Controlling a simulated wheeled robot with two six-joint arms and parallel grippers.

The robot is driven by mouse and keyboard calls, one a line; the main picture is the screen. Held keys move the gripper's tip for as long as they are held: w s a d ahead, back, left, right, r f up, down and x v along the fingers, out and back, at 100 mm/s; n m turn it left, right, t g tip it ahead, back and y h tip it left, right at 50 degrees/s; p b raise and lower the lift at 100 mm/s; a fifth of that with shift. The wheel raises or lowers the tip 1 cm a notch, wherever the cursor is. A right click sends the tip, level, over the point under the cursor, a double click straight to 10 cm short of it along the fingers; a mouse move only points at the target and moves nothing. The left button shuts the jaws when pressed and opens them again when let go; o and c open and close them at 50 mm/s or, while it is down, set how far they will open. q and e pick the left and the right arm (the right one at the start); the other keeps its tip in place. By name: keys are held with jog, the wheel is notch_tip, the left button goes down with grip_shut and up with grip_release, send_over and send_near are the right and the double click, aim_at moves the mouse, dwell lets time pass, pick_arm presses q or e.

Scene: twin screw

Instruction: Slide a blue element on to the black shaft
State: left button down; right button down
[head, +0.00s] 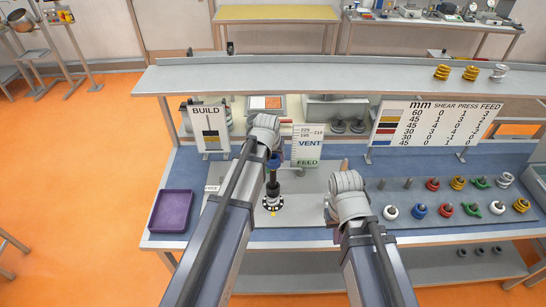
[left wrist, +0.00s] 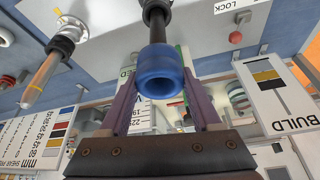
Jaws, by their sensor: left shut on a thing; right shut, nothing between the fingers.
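The black shaft (head: 272,188) stands upright on a dark flange with white marks, on the grey plate in the middle of the bench. A blue element (head: 273,161), a short ring, is at the shaft's top end. In the left wrist view the blue element (left wrist: 160,72) sits between the two purple fingers, its open bore facing me. The black shaft (left wrist: 158,25) lines up behind it; I cannot tell how far it enters. My left gripper (left wrist: 160,98) is shut on the blue element. My right gripper (head: 349,198) is shut and empty, its fingertips mostly hidden by its wrist.
A brownish second shaft (head: 345,165) stands behind my right wrist, and also shows in the left wrist view (left wrist: 45,75). Pegs at the right hold several coloured elements, including another blue one (head: 421,210). A purple tray (head: 171,212) lies left.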

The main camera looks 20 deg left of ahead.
aim_at(273, 175)
pick_arm(q)
jog(key=shift+f, duration=0.1)
dwell(0.5)
jog(key=shift+f+b, duration=5.1)
jog(key=shift+b, duration=0.1)
jog(key=shift+c, duration=2.2)
grip_release()
jog(key=shift+r, duration=0.15)
jog(key=o, duration=0.4)
jog(key=shift+r, duration=0.1)
jog(key=p+v, duration=0.7)
jog(key=shift+s+r, duration=0.15)
jog(key=shift+r, duration=0.15)
